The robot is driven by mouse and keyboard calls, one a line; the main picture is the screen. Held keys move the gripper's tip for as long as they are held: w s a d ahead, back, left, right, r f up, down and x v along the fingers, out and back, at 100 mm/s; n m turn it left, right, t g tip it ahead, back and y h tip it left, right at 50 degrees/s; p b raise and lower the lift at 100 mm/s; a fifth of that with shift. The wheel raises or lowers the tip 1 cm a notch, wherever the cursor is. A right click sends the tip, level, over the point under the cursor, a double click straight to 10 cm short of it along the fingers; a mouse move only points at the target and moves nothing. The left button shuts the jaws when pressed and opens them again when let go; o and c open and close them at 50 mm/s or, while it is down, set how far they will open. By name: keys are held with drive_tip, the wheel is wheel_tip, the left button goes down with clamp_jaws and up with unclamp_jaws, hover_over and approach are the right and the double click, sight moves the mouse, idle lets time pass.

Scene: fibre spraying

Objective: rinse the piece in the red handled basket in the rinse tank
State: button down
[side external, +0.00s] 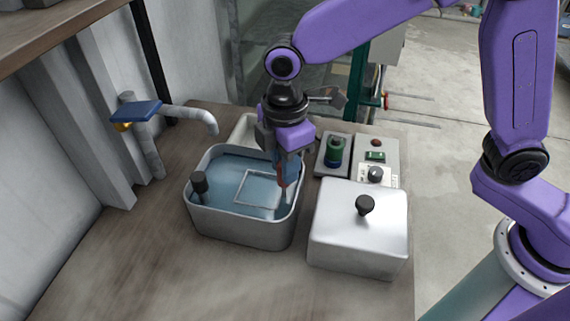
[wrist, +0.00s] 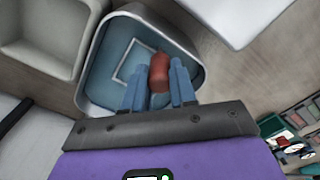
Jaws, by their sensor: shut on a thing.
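The grey tank (side external: 240,233) holds blue water and stands under the tap; it also shows in the wrist view (wrist: 88,62). My gripper (side external: 283,168) is over its right side, pointing down. Its fingers are shut on the red handle (side external: 282,181), which also shows between the fingertips in the wrist view (wrist: 158,72). The handle is upright, inside the tank's rim. A pale square outline (side external: 240,200) shows in the water beside the handle; I cannot tell if it is the basket's rim or the tank floor. The piece cannot be made out.
A black knob (side external: 200,183) stands at the tank's left inner wall. The tap (side external: 190,114) reaches over the back left. A pale tray (side external: 243,130) is behind. A white lidded box (side external: 340,235) stands close on the right, with a control panel (side external: 376,157) behind it. The front bench is clear.

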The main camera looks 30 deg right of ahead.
drive_tip(key=shift+r, duration=0.6)
idle(1.9)
drive_tip(key=shift+f, duration=0.15)
drive_tip(key=shift+f, duration=1)
wheel_tip(320, 180, up, 12)
idle(1.7)
drive_tip(key=shift+d, duration=0.1)
idle(0.4)
